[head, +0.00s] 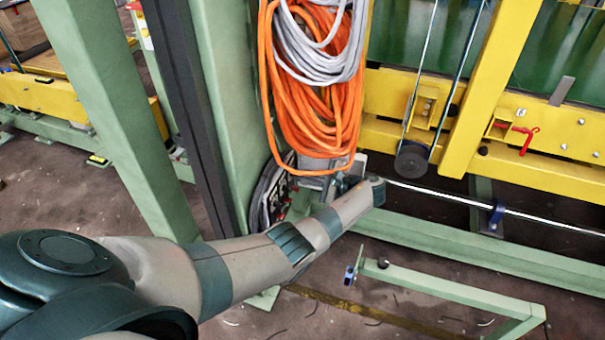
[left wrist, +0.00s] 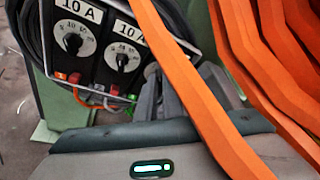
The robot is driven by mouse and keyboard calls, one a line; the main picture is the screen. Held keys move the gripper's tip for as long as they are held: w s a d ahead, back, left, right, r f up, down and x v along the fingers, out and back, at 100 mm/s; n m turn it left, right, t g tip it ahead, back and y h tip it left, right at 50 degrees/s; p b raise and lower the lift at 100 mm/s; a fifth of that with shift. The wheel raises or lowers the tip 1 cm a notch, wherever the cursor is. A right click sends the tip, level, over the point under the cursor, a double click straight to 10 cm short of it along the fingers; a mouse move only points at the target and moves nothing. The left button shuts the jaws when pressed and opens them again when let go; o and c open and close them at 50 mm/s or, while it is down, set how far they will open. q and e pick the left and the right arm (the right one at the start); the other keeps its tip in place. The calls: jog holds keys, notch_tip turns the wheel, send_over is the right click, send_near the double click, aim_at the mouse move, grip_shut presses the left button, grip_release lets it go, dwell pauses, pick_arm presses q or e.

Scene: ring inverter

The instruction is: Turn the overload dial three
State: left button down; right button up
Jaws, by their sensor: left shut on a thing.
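The overload panel (head: 272,200) is on the green post in the head view, partly behind my left arm. In the left wrist view, two round grey dials with black knobs show under "10 A" labels: the left dial (left wrist: 74,38) and the middle dial (left wrist: 123,57). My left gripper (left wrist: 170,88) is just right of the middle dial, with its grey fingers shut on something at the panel. Its place in the row fits overload dial three, but the fingers and an orange cable hide that dial and its setting. My right gripper is not in view.
Orange cable (head: 310,105) and grey cable (head: 325,45) coils hang just above the gripper. One orange strand (left wrist: 190,90) crosses in front of the fingers in the left wrist view. A yellow machine frame (head: 480,90) stands at right. A low green bar (head: 440,290) stands below.

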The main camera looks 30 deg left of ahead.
pick_arm(q)
jog(key=shift+r+m, duration=0.1)
jog(key=shift+m, duration=0.2)
jog(key=shift+w+m+g+h+p, duration=0.1)
jog(key=shift+m+g+h+p, duration=0.2)
jog(key=shift+m+g+p, duration=0.2)
jog(key=shift+m, duration=0.4)
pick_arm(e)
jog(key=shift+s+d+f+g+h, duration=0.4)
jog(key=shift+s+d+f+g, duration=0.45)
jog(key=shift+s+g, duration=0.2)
pick_arm(q)
jog(key=shift+g, duration=0.3)
jog(key=c, duration=1.9)
grip_release()
jog(key=shift+w, duration=0.1)
jog(key=shift+d, duration=0.1)
